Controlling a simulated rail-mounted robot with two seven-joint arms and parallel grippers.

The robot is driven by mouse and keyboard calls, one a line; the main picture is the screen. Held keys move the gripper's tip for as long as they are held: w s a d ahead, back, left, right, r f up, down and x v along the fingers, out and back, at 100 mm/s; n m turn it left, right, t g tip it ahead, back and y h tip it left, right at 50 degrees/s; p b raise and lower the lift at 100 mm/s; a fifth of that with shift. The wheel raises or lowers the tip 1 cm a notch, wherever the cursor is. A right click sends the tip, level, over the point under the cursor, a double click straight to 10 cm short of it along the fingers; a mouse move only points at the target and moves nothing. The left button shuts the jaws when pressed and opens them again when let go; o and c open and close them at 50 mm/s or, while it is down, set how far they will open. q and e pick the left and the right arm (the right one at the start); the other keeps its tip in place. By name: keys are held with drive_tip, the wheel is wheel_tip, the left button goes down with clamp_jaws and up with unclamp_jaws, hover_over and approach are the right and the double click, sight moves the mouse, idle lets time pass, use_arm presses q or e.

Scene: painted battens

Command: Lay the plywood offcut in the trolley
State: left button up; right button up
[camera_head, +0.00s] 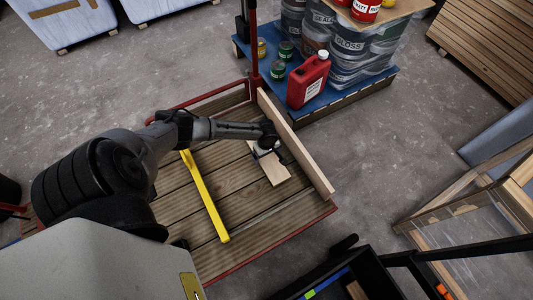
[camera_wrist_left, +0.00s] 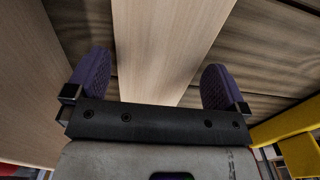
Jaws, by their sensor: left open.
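The plywood offcut (camera_head: 274,170), a small pale flat piece, lies on the slatted wooden deck of the red-framed trolley (camera_head: 241,247). My left gripper (camera_head: 264,149) is low over the offcut's far end. In the left wrist view, the open purple fingers of the gripper (camera_wrist_left: 155,85) stand on either side of the offcut (camera_wrist_left: 168,45), apart from it as far as I can see. The offcut's near end is hidden by the gripper body there. My right gripper is in neither view.
A pale board (camera_head: 300,150) stands on edge along the trolley's right side, close to my left gripper. A yellow batten (camera_head: 205,195) lies on the deck to the left. A blue pallet (camera_head: 327,97) with a red can (camera_head: 308,82) and several buckets stands beyond.

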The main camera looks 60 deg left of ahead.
use_arm(q)
wheel_tip(320, 180, up, 10)
drive_tip(key=p, duration=0.7)
drive_tip(key=s+d+r+m+h, duration=0.1)
drive_tip(key=s+d+m, duration=0.25)
drive_tip(key=d, duration=0.35)
drive_tip(key=s+d+r+m+t, duration=0.1)
drive_tip(key=s+d+r+m, duration=0.1)
drive_tip(key=d+m, duration=0.45)
drive_tip(key=s+d+r+m+h, duration=0.1)
drive_tip(key=s+d+m, duration=0.15)
drive_tip(key=d, duration=0.55)
drive_tip(key=s+d+r+m+t+y, duration=0.1)
drive_tip(key=s+d+r+m+t, duration=0.1)
drive_tip(key=s+r+m, duration=0.5)
wheel_tip(320, 180, up, 6)
drive_tip(key=shift+s+r+m+t+y, duration=0.1)
drive_tip(key=shift+s+m+t+y, duration=0.25)
drive_tip(key=shift+s, duration=0.75)
wheel_tip(320, 180, up, 62)
drive_tip(key=p, duration=6.2)
drive_tip(key=shift+r, duration=0.25)
